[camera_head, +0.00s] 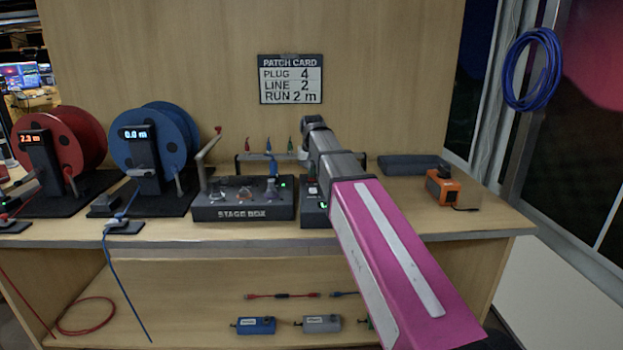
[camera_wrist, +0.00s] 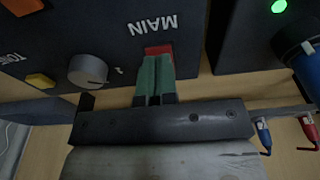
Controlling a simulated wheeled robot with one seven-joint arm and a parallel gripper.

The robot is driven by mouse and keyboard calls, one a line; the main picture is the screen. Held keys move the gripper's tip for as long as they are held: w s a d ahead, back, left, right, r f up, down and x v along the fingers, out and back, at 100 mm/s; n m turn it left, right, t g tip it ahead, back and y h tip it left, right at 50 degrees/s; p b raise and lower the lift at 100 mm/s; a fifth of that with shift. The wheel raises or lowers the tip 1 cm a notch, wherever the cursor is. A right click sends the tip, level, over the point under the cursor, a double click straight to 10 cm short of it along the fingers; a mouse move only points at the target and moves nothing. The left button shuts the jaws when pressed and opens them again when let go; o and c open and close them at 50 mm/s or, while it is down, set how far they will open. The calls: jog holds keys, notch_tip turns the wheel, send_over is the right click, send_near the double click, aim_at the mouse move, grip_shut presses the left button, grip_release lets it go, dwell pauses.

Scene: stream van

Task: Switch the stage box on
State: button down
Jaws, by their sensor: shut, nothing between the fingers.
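The stage box (camera_head: 243,211) sits on the bench in the head view, with a small green light lit at its right and a blue plug standing in its top. Its edge and green light also show at the right of the wrist view (camera_wrist: 231,42). Beside it is a dark unit (camera_head: 314,214), partly hidden by my arm. In the wrist view this unit's panel (camera_wrist: 110,35) carries a red switch (camera_wrist: 158,50) under the upside-down word MAIN. My gripper (camera_wrist: 155,60) is shut and empty, its green fingertips at the red switch; contact cannot be told.
A blue cable reel (camera_head: 150,135) and a red reel (camera_head: 62,140) stand at left. An orange device (camera_head: 443,187) sits at right. A patch card (camera_head: 291,80) hangs on the back wall.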

jog(key=shift+r, duration=3.25)
jog(key=shift+s, duration=0.1)
